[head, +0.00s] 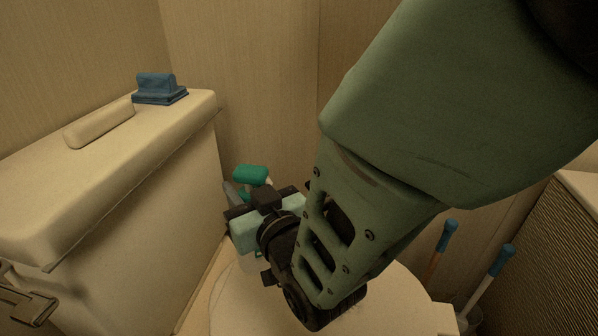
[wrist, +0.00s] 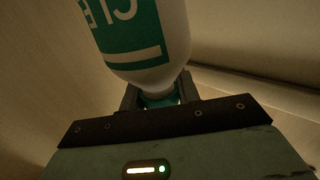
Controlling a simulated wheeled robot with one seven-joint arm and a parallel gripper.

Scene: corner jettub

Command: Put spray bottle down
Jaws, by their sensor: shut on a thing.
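The spray bottle has a green spray head (head: 250,173) that shows just beyond my gripper (head: 242,208) in the head view. Most of its body is hidden there behind my gripper and arm. In the wrist view, the white bottle with a green label (wrist: 135,30) fills the top middle. My gripper (wrist: 160,98) is shut on the bottle near its narrow neck. The bottle is held beside the cream tank-like box and near a round pale surface (head: 235,300). I cannot tell whether its base touches anything.
A cream tank-like box (head: 170,175) stands at left, with a blue block-shaped item (head: 158,88) and a pale bar (head: 100,124) on its lid. Two blue-topped handles (head: 447,236) (head: 502,260) rise at right near a ribbed cabinet (head: 560,260). Walls close off the back.

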